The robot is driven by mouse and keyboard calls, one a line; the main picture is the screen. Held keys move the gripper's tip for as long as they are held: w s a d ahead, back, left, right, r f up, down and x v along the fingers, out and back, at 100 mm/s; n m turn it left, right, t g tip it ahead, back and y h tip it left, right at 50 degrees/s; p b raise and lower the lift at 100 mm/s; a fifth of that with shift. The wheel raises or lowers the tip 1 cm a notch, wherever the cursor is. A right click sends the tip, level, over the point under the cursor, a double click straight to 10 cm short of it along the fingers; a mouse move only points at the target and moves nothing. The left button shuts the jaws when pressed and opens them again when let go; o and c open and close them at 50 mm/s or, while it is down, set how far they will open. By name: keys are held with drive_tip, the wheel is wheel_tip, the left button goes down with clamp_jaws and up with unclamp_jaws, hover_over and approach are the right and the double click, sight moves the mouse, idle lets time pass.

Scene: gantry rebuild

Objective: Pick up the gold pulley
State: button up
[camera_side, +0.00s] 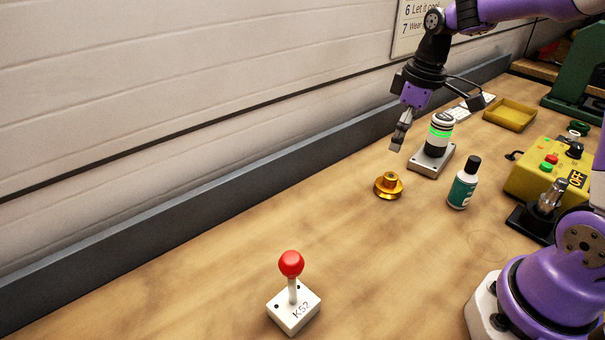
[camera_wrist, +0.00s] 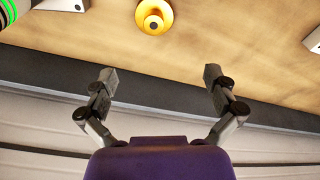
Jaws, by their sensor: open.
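The gold pulley (camera_side: 388,186) sits on the wooden bench in the side view, left of the green-labelled bottle. It is a round flanged piece with a raised hub. In the wrist view the gold pulley (camera_wrist: 154,15) shows at the top middle, with a dark hole at its centre. My gripper (camera_side: 399,142) hangs above the bench, a little above and beyond the pulley and apart from it. In the wrist view my gripper (camera_wrist: 162,75) has its two fingers spread wide with nothing between them.
A stack light on a grey base (camera_side: 432,159) stands close behind the pulley. A bottle (camera_side: 463,184) stands to its right, with a yellow control box (camera_side: 548,172) beyond. A yellow tray (camera_side: 510,115) lies farther back. A red-knobbed joystick (camera_side: 292,292) stands in front. Bench left of the pulley is clear.

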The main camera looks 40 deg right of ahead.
hover_over(391, 176)
wheel_tip(391, 176, down, 6)
drive_tip(key=shift+a+r, duration=0.1)
drive_tip(key=shift+r, duration=0.1)
wheel_tip(391, 176, down, 6)
drive_tip(key=shift+r, duration=0.25)
drive_tip(key=c, duration=1.4)
